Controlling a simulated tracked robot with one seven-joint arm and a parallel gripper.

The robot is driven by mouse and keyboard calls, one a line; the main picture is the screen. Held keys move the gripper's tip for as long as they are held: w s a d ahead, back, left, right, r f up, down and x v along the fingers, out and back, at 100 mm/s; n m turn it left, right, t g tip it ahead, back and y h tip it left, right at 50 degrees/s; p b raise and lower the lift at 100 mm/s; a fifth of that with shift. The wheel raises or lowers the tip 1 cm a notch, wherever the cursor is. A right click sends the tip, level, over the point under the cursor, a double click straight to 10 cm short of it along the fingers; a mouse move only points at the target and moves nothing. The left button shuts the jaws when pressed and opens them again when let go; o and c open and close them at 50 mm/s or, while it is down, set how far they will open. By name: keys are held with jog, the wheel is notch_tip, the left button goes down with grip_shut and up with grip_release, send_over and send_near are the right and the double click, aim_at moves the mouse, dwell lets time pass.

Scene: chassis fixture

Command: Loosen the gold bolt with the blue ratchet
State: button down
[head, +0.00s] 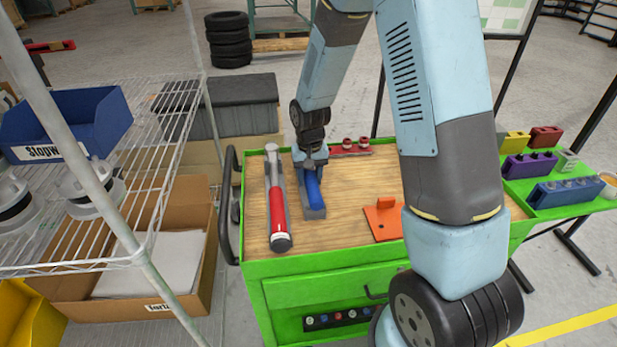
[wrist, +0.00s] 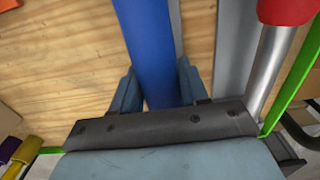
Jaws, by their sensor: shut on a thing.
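The ratchet's head is hidden. I cannot make out a gold bolt in either view. Several coloured blocks, including a blue one (head: 566,192) with small fittings on top, stand on the green side table at the right.
A red-handled tool (head: 278,212) lies just left of the ratchet; its red grip (wrist: 286,10) shows in the wrist view. An orange plate (head: 383,222) and a red rack (head: 350,148) are on the cart (head: 345,245). A wire shelf (head: 150,215) stands at left.

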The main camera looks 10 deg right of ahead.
jog(key=shift+r, duration=0.1)
dwell(0.3)
jog(key=shift+r, duration=3.45)
jog(key=shift+s, duration=0.1)
